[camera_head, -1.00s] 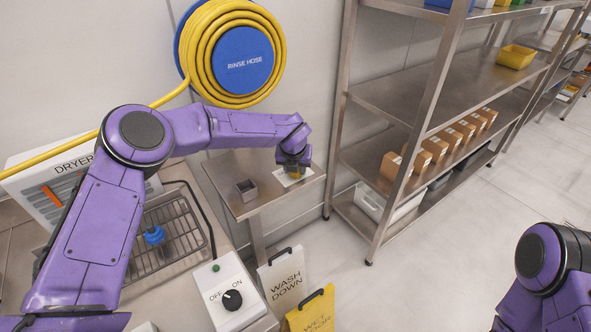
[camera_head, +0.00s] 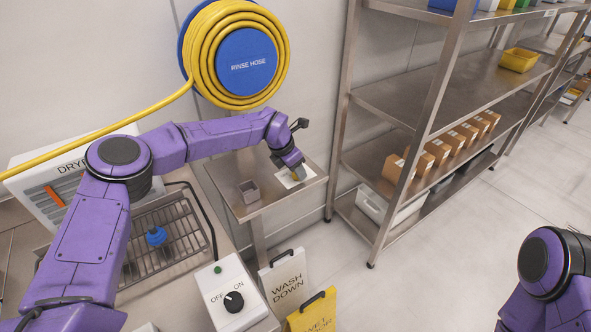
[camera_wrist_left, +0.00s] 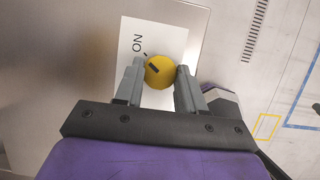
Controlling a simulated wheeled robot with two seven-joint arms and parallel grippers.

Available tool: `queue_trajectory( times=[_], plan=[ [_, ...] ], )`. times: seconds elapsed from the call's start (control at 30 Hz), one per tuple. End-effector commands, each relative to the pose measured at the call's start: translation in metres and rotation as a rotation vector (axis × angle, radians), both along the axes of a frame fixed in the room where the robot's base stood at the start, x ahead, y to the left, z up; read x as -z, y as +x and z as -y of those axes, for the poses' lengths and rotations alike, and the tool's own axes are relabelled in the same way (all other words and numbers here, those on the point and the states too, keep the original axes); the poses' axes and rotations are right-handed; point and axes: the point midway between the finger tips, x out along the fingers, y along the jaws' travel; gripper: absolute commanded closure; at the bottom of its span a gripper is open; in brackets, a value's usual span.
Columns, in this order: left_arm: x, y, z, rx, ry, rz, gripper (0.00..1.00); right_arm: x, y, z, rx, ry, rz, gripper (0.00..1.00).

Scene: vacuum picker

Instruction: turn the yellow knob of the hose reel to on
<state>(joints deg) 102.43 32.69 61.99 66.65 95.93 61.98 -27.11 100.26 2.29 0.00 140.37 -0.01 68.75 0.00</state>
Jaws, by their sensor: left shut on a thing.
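The hose reel (camera_head: 188,55) hangs on the wall with a yellow hose coiled around a blue disc marked RINSE HOSE. The yellow knob (camera_wrist_left: 160,72) sits on a white plate (camera_wrist_left: 168,40) on the small steel table below the reel. The plate reads ON. A dark mark shows on the knob's upper left part, facing a small tick near the word. My left gripper (camera_wrist_left: 160,77) is shut on the knob, one finger on each side. In the head view my left gripper (camera_head: 293,167) largely covers the knob. My right gripper is out of frame.
The small steel table (camera_head: 228,192) also holds a grey square cup (camera_head: 249,191). An OFF/ON switch box (camera_head: 230,292), a wire rack (camera_head: 165,235) and a dryer (camera_head: 45,205) are at left. Standing signs (camera_head: 284,280) and a steel shelf (camera_head: 350,150) flank open floor.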

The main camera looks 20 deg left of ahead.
Motion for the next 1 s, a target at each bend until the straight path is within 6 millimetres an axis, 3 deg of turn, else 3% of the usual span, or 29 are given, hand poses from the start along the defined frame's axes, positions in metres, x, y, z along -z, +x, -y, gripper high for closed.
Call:
queue_trajectory(
  times=[0.3, 0.77, 0.8, 0.87, 1.0],
  plan=[
    [0.0024, -0.0004, 0.0009, 0.1, 0.002, -0.001, 0.91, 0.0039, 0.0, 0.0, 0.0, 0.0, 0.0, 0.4],
    [0.0024, -0.0008, 0.0018, 0.116, 0.002, -0.002, 0.91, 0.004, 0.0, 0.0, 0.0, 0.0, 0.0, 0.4],
    [0.0025, -0.0009, 0.0018, 0.116, 0.002, -0.003, 0.58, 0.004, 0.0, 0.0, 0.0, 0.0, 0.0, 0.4],
    [0.0025, -0.0009, 0.0017, 0.115, 0.002, -0.002, 0.38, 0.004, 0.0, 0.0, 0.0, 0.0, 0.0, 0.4],
    [0.0017, -0.0008, 0.0001, 0.113, 0.002, -0.001, 0.35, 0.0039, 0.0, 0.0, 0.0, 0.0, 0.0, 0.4]
  ],
)
